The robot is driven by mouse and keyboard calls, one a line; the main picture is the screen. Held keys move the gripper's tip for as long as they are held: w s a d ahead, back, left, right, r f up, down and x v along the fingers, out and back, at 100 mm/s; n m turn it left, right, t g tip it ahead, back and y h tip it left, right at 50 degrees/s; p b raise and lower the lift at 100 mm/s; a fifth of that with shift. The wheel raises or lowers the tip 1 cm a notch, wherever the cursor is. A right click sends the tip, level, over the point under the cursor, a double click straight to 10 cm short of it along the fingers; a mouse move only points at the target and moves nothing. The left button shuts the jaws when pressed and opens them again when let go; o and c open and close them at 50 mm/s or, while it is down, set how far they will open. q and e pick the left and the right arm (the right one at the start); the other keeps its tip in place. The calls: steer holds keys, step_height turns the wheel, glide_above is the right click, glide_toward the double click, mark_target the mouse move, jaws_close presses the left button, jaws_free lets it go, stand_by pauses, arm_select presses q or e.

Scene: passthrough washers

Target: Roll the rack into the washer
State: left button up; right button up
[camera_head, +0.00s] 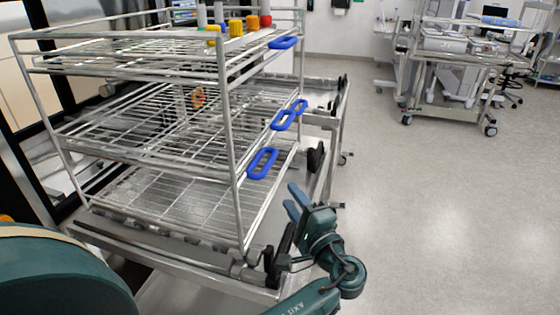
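The rack (232,130) is a tall wire frame with several shelves and blue handles (262,163) on its right side. It stands upright on a metal trolley (200,262) at the left. The black-edged frame (30,165) along the left edge, partly behind the rack, looks like the washer's opening; most of it is hidden or out of view.
Bottles with yellow, orange and red caps (236,27) show at the rack's top. Black clamps or wheels (316,158) line the trolley's right side. A cart with equipment (450,60) stands at the back right. The grey floor (440,210) on the right is clear.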

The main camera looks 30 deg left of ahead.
mark_target(268, 162)
arm_select(q)
steer(key=p+x, duration=0.3)
steer(key=x, duration=1)
steer(key=shift+s, duration=0.1)
steer(key=shift+c, duration=0.3)
jaws_close()
